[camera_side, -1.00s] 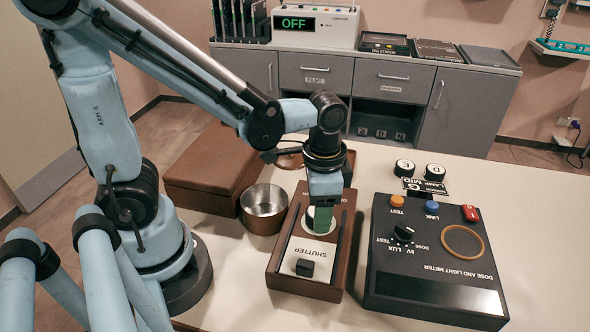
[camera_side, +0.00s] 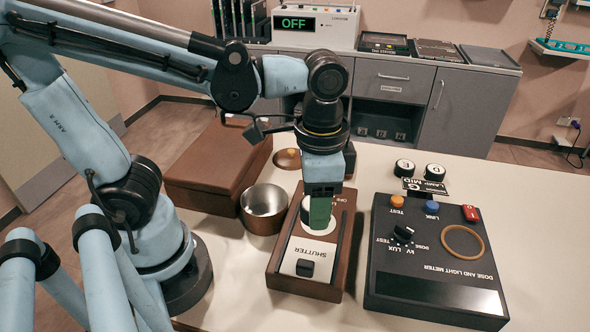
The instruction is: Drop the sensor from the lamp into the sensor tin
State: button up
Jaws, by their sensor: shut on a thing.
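My gripper (camera_side: 319,212) is shut on a small round sensor with a white top and dark side (camera_side: 305,214), mostly hidden behind the green finger. It is over the back part of the brown lamp box marked SHUTTER (camera_side: 306,250), near its round white spot; a small gap below the sensor is hard to judge. An open round metal tin (camera_side: 264,201), which looks like the sensor tin, stands left of the lamp box, to the left of my gripper. Its visible inside looks empty.
A closed brown case (camera_side: 215,170) lies behind and left of the tin. A black dose and light meter (camera_side: 435,293) stands to the right. Pucks marked E (camera_side: 404,166) and D (camera_side: 435,171) stand by a LAMP MID sign (camera_side: 424,187). The table's right side is clear.

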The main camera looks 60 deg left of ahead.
jog(key=s+d+r, duration=0.3)
jog(key=s+d, duration=0.1)
jog(key=shift+d+r, duration=0.25)
jog(key=shift+r, duration=0.15)
jog(key=w+a, duration=0.2)
jog(key=a, duration=1.5)
jog(key=shift+s+d+f, duration=0.1)
jog(key=shift+s+f, duration=0.05)
jog(key=shift+f, duration=1.25)
jog(key=shift+s+d+f, duration=0.1)
jog(key=shift+f, duration=1.3)
jog(key=o, duration=1.2)
jog(key=shift+c, duration=0.2)
notch_tip(320, 180, up, 12)
